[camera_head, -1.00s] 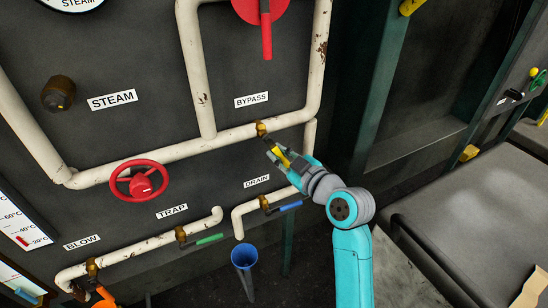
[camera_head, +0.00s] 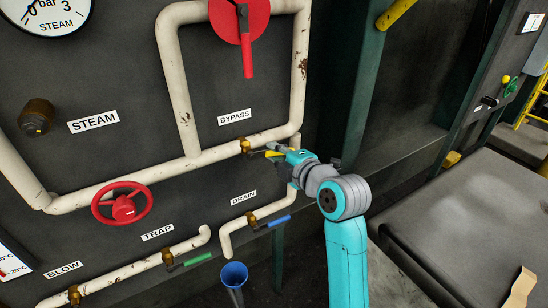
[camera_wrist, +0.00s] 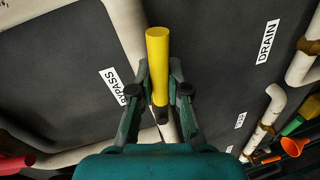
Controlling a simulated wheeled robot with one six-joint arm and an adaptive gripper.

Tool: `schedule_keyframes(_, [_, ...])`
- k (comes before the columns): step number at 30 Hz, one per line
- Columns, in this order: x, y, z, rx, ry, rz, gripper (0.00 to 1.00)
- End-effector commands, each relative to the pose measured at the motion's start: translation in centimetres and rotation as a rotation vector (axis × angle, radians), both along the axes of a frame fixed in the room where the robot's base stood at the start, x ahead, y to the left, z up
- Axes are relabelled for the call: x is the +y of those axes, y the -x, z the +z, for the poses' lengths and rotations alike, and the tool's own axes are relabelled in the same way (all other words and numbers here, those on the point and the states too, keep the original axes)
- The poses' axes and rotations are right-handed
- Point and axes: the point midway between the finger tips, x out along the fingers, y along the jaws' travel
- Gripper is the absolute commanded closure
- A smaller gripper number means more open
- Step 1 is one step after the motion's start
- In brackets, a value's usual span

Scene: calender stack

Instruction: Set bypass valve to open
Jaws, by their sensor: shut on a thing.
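The bypass valve (camera_head: 245,146) is a small brass body on the cream pipe below the BYPASS label (camera_head: 234,117). Its lever points right and slightly down from the body, at a modest angle to the pipe, which rises to the right. My gripper (camera_head: 275,155) is at the lever and covers much of it. In the wrist view, the yellow lever grip (camera_wrist: 158,60) stands between the two fingers (camera_wrist: 160,98), which are closed on its lower part. The valve body is not clearly seen there.
A drain valve with a blue lever (camera_head: 279,221) sits just below my gripper. A red handwheel (camera_head: 122,204) and a trap valve with a green lever (camera_head: 198,259) are to the left. A blue funnel (camera_head: 234,274) stands below. A dark green post (camera_head: 366,90) rises on the right.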

Motion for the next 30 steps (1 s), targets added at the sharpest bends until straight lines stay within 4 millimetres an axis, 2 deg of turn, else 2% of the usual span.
schedule_keyframes(11, [-0.03,-0.03,0.95,-0.089,0.133,0.000,1.00])
schedule_keyframes(27, [-0.01,-0.01,1.13,-0.104,0.152,0.001,1.00])
schedule_keyframes(28, [-0.01,-0.01,1.13,-0.104,0.152,0.001,0.82])
schedule_keyframes(30, [-0.01,-0.02,1.14,-0.104,0.152,0.001,0.64])
